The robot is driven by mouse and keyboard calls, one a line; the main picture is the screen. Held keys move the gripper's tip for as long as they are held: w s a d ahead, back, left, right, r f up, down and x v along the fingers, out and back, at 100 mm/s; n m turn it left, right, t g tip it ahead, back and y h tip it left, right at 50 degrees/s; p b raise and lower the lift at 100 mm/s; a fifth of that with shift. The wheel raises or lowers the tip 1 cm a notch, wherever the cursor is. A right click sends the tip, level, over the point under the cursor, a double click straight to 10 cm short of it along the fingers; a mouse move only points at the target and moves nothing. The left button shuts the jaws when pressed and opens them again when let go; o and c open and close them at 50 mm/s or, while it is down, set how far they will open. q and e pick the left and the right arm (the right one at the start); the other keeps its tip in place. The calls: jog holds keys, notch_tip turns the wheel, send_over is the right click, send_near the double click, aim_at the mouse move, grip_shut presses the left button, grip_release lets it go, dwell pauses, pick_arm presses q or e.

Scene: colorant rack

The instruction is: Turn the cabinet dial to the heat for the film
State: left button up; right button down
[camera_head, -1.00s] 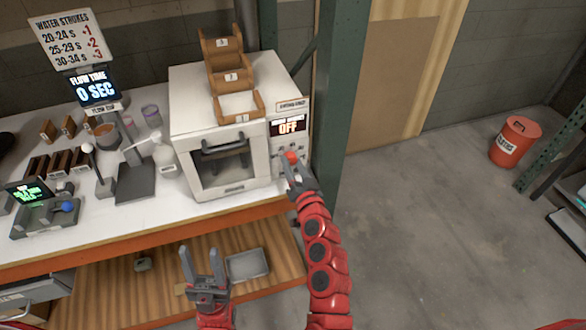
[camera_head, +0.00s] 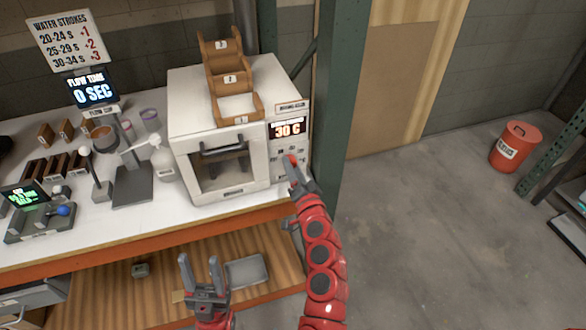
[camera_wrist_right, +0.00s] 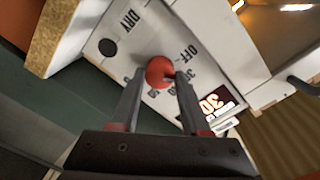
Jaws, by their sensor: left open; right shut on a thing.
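The white drying cabinet (camera_head: 190,90) stands at the right end of the bench. Its display (camera_head: 287,129) reads 30 C in the head view; the digits also show in the right wrist view (camera_wrist_right: 210,103). The red dial (camera_wrist_right: 160,72) is on the cabinet's front panel, with OFF, a 30 mark and further marks printed around it, some hidden by my fingers. My right gripper (camera_head: 294,168) is shut on the dial, one finger on each side. My left gripper (camera_head: 201,275) is open and empty, low in front of the bench's lower shelf.
Wooden trays numbered 1 to 3 are stacked in steps on the cabinet (camera_head: 238,104). A green post (camera_head: 340,90) rises close to the cabinet's right side. A flow-time display (camera_head: 92,90) reads 0 SEC. A red bin (camera_head: 515,147) stands on open floor.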

jog(key=shift+c, duration=1.9)
grip_release()
jog(key=shift+s, duration=0.15)
jog(key=shift+s+d, duration=0.1)
jog(key=shift+s, duration=0.25)
jog(key=v, duration=1.6)
jog(key=shift+s+b, duration=0.2)
jog(key=shift+b, duration=0.1)
jog(key=shift+d, duration=0.1)
